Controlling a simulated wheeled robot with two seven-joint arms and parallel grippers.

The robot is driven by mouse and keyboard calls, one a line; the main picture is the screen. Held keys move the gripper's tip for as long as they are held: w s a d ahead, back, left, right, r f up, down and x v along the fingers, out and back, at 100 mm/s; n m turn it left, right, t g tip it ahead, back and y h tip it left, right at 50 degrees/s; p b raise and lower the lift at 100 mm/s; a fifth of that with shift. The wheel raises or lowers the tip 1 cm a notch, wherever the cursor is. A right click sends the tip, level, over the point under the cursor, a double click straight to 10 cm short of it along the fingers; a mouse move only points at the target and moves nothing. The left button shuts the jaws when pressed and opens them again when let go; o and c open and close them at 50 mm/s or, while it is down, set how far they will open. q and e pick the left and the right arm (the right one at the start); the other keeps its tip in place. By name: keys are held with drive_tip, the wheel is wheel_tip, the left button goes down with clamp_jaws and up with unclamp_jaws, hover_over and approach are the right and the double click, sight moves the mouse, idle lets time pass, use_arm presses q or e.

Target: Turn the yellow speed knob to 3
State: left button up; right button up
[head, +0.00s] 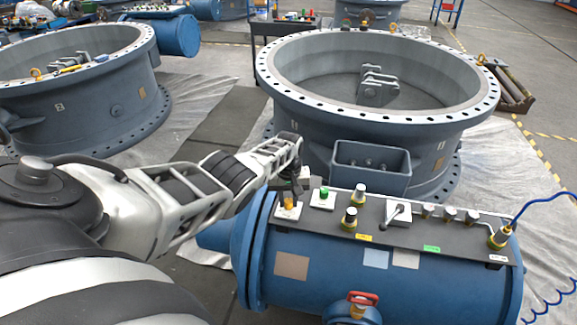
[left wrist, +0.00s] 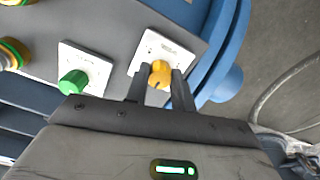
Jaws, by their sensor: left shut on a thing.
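The yellow speed knob (left wrist: 160,75) sits on a white square plate (left wrist: 147,50) at the end of the dark control panel on a blue cylinder. In the head view the knob (head: 289,205) is partly covered by my left gripper (head: 288,190), which comes down on it from above. In the left wrist view the two fingers of my left gripper (left wrist: 158,88) are shut on the knob, one on each side. The scale marks on the plate are too small to read. My right gripper is not in view.
A green knob (head: 324,192) on its own white plate stands close beside the yellow one. Further along the panel are a black-topped fitting (head: 350,218), a lever switch (head: 397,212) and several other fittings. A large flanged valve ring (head: 400,118) stands behind the cylinder.

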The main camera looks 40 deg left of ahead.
sight(289, 200)
use_arm(q)
drive_tip(key=shift+r, duration=0.1)
drive_tip(key=o, duration=1)
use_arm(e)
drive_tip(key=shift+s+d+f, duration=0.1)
use_arm(q)
drive_tip(key=shift+r+p, duration=0.25)
drive_tip(key=shift+p, duration=0.05)
wheel_tip(289, 200, up, 7)
drive_tip(key=p, duration=0.4)
wheel_tip(289, 200, up, 8)
drive_tip(key=shift+r, duration=0.2)
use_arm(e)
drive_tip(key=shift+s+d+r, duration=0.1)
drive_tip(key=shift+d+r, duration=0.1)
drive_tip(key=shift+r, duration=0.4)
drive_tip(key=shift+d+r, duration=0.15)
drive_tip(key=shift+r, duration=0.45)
